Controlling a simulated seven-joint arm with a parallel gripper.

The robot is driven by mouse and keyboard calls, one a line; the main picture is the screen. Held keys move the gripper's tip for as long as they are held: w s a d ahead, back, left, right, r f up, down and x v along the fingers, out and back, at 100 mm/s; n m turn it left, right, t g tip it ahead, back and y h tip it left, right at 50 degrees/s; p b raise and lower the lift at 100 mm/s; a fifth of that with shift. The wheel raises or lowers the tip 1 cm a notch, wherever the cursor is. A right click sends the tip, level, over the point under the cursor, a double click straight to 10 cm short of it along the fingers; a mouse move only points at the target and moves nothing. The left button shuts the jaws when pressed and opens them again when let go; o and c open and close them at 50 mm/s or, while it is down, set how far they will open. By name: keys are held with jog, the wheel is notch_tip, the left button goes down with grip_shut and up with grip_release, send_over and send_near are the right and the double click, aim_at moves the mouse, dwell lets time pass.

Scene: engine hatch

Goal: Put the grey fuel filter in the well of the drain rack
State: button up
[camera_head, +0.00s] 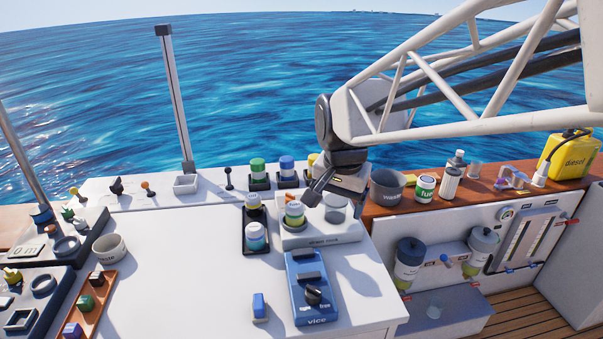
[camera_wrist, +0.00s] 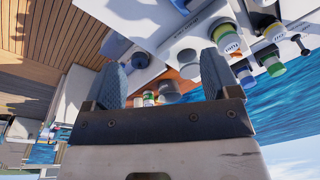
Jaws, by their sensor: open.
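The white drain rack (camera_head: 318,239) stands right of the middle of the counter. A small filter jar (camera_head: 294,212) with a pale label stands at its left side, and a greyish round cup or well (camera_head: 336,208) shows at its right side. My gripper (camera_head: 317,192) is above the rack, close to the jar's top. In the wrist view its fingers (camera_wrist: 163,82) are apart, with nothing held between them. I cannot tell surely which jar is the grey fuel filter.
A blue vice (camera_head: 312,289) stands in front of the rack. Green (camera_head: 258,170) and blue (camera_head: 287,168) topped jars stand behind. A waste bucket (camera_head: 387,186) and several containers line the wooden ledge at right. The white counter left of the black tray is mostly clear.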

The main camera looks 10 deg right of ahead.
jog(key=s+d+f+n+t, duration=0.1)
jog(key=s+n, duration=0.5)
jog(key=s, duration=1)
jog(key=shift+s+d+f+n, duration=0.3)
jog(key=shift+d+f, duration=0.4)
jog(key=shift+f, duration=0.1)
dwell(0.5)
